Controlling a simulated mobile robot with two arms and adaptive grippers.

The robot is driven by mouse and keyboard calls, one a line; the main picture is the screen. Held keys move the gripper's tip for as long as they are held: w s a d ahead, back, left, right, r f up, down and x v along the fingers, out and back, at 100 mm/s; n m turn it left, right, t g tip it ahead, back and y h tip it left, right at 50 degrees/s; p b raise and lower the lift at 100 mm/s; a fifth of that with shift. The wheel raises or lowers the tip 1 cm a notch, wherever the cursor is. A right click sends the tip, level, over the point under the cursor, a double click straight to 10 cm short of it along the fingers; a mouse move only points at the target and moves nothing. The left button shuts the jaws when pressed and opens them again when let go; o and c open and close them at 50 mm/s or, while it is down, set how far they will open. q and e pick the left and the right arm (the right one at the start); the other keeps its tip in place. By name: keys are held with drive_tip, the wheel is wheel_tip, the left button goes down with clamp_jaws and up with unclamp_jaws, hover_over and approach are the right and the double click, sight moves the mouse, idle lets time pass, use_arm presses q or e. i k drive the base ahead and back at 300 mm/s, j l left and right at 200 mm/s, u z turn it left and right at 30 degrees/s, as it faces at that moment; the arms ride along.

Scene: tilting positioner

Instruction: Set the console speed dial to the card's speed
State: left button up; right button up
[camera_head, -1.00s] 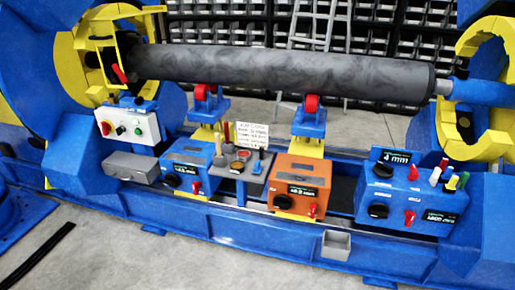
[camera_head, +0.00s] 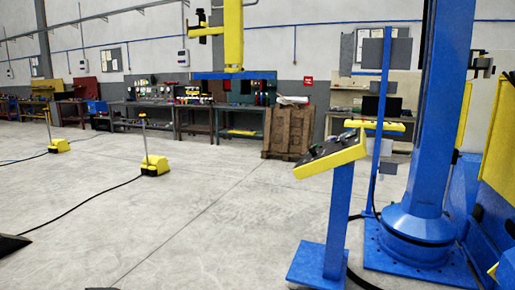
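The console (camera_head: 328,156) is a slanted yellow-edged panel with a dark face, on a blue post (camera_head: 339,215) with a blue foot plate, right of the middle in the head view. Small dark controls stand on its face; I cannot tell which is the speed dial or read any setting. The card with the speed is not in this view. Neither of my grippers is in view.
A thick blue column (camera_head: 436,120) on a round base stands right of the console. Yellow floor units (camera_head: 155,166) with cables lie at left. The middle floor is clear.

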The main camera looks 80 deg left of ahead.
sight(312, 151)
drive_tip(key=u, duration=2.15)
drive_tip(key=i, duration=0.1)
